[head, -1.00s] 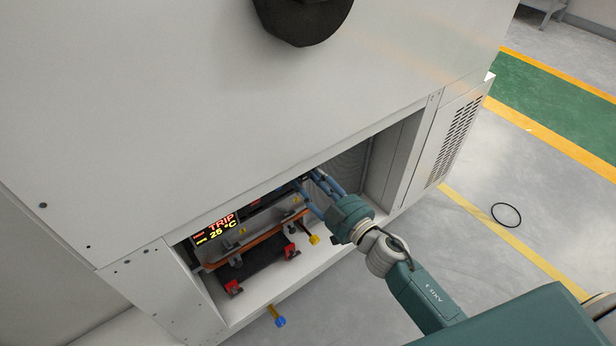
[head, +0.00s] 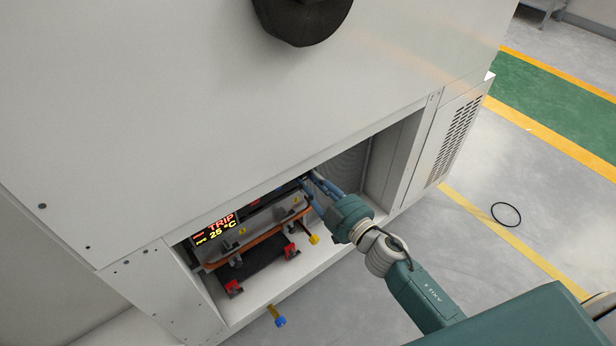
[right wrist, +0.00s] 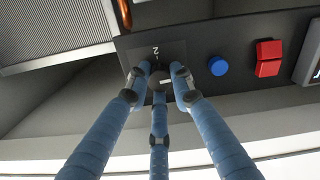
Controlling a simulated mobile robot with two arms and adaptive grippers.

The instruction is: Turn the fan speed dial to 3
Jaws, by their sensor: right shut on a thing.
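The fan speed dial (right wrist: 158,88) is a small dark knob with a pale mark, on a dark panel in the right wrist view. A digit 2, seen upside down, is printed on the panel beyond it. My right gripper (right wrist: 160,80) has its blue fingers closed around the dial, which they partly hide. In the head view my right gripper (head: 328,192) reaches into the chamber's lower opening, and the dial is hidden there. The left gripper is not in view.
A blue button (right wrist: 218,66) and red switches (right wrist: 268,58) sit beside the dial. A display (head: 216,230) reads TRIP and 25 °C. An orange pipe (head: 262,237) and red-handled parts (head: 290,251) lie inside the opening. A blue-handled valve (head: 279,321) sticks out in front.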

